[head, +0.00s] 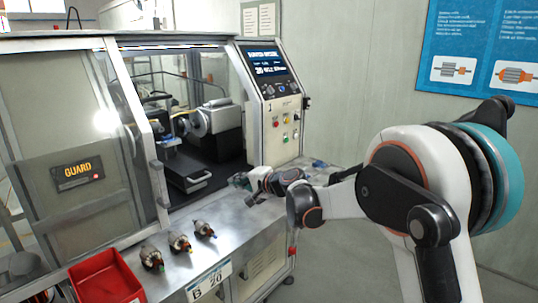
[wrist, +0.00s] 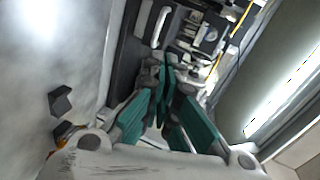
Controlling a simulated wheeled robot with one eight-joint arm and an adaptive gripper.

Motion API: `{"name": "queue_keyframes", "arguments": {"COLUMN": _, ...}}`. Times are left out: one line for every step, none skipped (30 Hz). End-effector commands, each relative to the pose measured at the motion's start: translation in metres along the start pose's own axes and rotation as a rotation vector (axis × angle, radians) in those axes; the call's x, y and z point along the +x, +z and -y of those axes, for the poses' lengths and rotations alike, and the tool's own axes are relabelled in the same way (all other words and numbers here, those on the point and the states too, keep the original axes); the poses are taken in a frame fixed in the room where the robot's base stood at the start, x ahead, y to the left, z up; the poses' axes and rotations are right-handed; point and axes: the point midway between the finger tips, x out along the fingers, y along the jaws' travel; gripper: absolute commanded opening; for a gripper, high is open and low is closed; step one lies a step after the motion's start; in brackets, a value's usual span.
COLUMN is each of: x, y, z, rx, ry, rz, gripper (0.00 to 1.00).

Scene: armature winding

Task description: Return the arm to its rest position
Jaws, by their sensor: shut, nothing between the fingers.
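My gripper (head: 240,180) is small in the head view, held near the front of the winding machine's opening, with my white and black arm reaching in from the right. In the wrist view my gripper's teal fingers (wrist: 165,66) come together at the tips and hold nothing. I cannot tell from the head view how high the fingertips are above the metal ledge.
The winding machine (head: 213,117) stands open beside a GUARD panel (head: 78,174); its control panel (head: 270,85) is to the right. A red bin (head: 105,280) is at front left. The right floor looks clear.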

Motion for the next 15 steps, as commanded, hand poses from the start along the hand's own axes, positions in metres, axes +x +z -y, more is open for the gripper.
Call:
{"name": "queue_keyframes", "arguments": {"x": -0.02, "y": 0.0, "z": 0.006, "rx": -0.032, "ry": 0.025, "rz": -0.007, "gripper": 0.0}}
{"name": "queue_keyframes", "arguments": {"x": -0.031, "y": 0.001, "z": 0.009, "rx": -0.053, "ry": 0.041, "rz": -0.01, "gripper": 0.0}}
{"name": "queue_keyframes", "arguments": {"x": -0.045, "y": 0.002, "z": 0.011, "rx": -0.08, "ry": 0.063, "rz": -0.015, "gripper": 0.0}}
{"name": "queue_keyframes", "arguments": {"x": -0.056, "y": 0.003, "z": 0.013, "rx": -0.1, "ry": 0.08, "rz": -0.018, "gripper": 0.0}}
{"name": "queue_keyframes", "arguments": {"x": -0.067, "y": 0.004, "z": 0.015, "rx": -0.121, "ry": 0.097, "rz": -0.021, "gripper": 0.0}}
{"name": "queue_keyframes", "arguments": {"x": -0.082, "y": 0.005, "z": 0.016, "rx": -0.148, "ry": 0.121, "rz": -0.025, "gripper": 0.0}}
{"name": "queue_keyframes", "arguments": {"x": -0.094, "y": 0.007, "z": 0.017, "rx": -0.168, "ry": 0.138, "rz": -0.028, "gripper": 0.0}}
{"name": "queue_keyframes", "arguments": {"x": -0.105, "y": 0.009, "z": 0.017, "rx": -0.188, "ry": 0.155, "rz": -0.031, "gripper": 0.0}}
{"name": "queue_keyframes", "arguments": {"x": -0.12, "y": 0.011, "z": 0.018, "rx": -0.213, "ry": 0.179, "rz": -0.034, "gripper": 0.0}}
{"name": "queue_keyframes", "arguments": {"x": -0.131, "y": 0.013, "z": 0.018, "rx": -0.233, "ry": 0.197, "rz": -0.037, "gripper": 0.0}}
{"name": "queue_keyframes", "arguments": {"x": -0.143, "y": 0.015, "z": 0.017, "rx": -0.252, "ry": 0.215, "rz": -0.039, "gripper": 0.0}}
{"name": "queue_keyframes", "arguments": {"x": -0.158, "y": 0.018, "z": 0.016, "rx": -0.278, "ry": 0.24, "rz": -0.042, "gripper": 0.0}}
{"name": "queue_keyframes", "arguments": {"x": -0.17, "y": 0.02, "z": 0.015, "rx": -0.296, "ry": 0.258, "rz": -0.044, "gripper": 0.0}}
{"name": "queue_keyframes", "arguments": {"x": -0.181, "y": 0.023, "z": 0.014, "rx": -0.314, "ry": 0.277, "rz": -0.046, "gripper": 0.0}}
{"name": "queue_keyframes", "arguments": {"x": -0.196, "y": 0.027, "z": 0.011, "rx": -0.339, "ry": 0.302, "rz": -0.049, "gripper": 0.0}}
